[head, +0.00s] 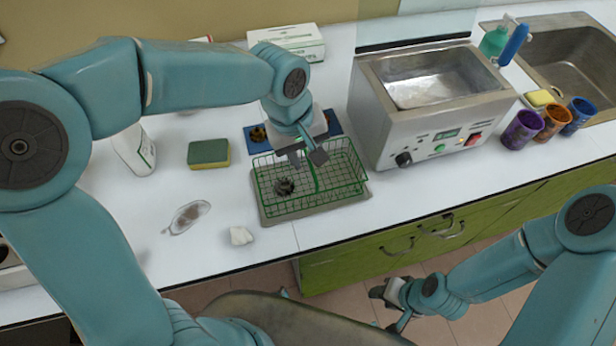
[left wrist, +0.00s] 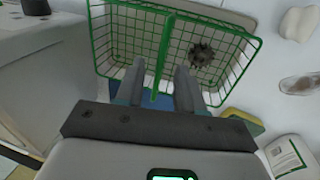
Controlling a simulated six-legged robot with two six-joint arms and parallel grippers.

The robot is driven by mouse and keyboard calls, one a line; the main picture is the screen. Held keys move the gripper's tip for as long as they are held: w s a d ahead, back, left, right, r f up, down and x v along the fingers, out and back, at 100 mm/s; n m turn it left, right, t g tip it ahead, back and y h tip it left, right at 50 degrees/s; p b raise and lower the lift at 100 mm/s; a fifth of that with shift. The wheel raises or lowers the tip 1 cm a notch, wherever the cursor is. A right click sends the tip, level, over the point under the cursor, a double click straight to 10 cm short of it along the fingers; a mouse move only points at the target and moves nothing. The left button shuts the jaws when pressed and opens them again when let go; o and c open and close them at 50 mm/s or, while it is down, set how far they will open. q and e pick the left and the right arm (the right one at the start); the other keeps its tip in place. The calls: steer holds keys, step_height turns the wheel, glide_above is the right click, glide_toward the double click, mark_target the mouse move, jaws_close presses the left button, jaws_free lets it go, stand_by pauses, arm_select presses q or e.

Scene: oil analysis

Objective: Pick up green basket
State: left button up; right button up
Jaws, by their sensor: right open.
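The green wire basket (head: 337,178) sits on a grey tray (head: 298,213) on the white counter. A green divider splits it. A dark, spiky gear-like part (head: 285,187) lies in its left compartment. My left gripper (head: 308,158) points down over the basket's middle, at its back side. In the left wrist view the basket (left wrist: 213,27) fills the top, and my left fingers (left wrist: 158,88) stand apart on either side of the green divider, with gaps showing. My right gripper (head: 392,305) is open and empty, low in front of the green cabinets.
A metal bath machine (head: 430,120) stands close right of the basket. A blue holder (head: 258,142) lies behind it. Several coloured cups (head: 523,130) stand near the sink (head: 572,75).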

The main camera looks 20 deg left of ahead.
mark_target(309, 162)
arm_select(q)
steer(key=f, duration=0.5)
steer(key=shift+w+d, duration=0.2)
steer(key=shift+d, duration=0.15)
jaws_close()
steer(key=shift+w, duration=0.1)
stand_by(0.9)
